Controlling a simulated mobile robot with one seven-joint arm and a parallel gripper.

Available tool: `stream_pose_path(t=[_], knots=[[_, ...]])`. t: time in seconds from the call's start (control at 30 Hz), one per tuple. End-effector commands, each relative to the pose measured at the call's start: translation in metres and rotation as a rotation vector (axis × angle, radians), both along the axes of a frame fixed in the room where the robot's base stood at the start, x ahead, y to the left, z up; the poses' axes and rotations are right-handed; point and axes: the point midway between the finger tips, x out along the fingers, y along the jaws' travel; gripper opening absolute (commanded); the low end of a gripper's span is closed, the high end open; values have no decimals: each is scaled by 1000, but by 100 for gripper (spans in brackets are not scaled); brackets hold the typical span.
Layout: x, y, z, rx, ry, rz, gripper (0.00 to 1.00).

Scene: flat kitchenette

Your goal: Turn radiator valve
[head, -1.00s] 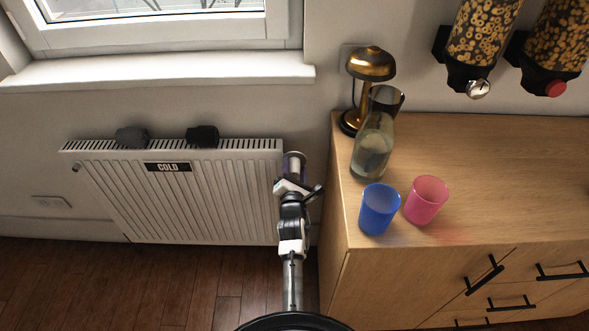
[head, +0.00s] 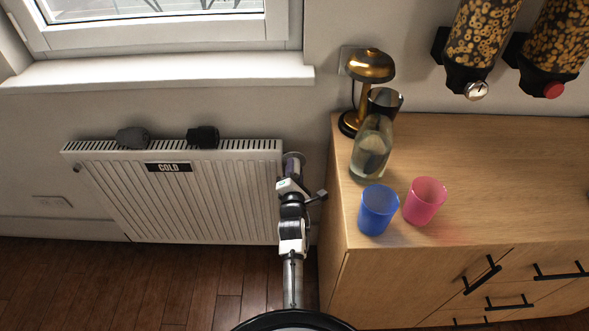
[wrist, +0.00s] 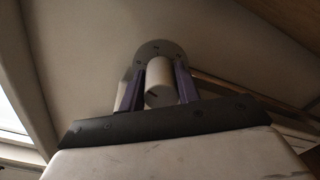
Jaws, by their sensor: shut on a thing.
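The white radiator (head: 185,195) hangs on the wall below the window, with a black label reading COLD on its front. My gripper (head: 293,170) is at the radiator's upper right end. In the wrist view, the pale round radiator valve (wrist: 159,82) sits between the two purple fingers of my gripper (wrist: 161,88), which are shut on it. A dark mark shows on the valve's end face. A round grey plate (wrist: 160,47) shows on the wall behind it. In the head view my gripper mostly hides the valve.
A wooden cabinet (head: 500,180) stands close to the right of my arm. On it are a blue cup (head: 378,210), a pink cup (head: 425,201), a glass bottle (head: 371,152) and a brass lamp (head: 370,66). Two dark bundles (head: 203,136) lie on the radiator.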

Motion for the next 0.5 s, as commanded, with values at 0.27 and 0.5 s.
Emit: stream_pose_path(t=[0.27, 0.5], knots=[[1, -1, 1, 265, -1, 0, 10], [1, -1, 0, 493, -2, 0, 10]])
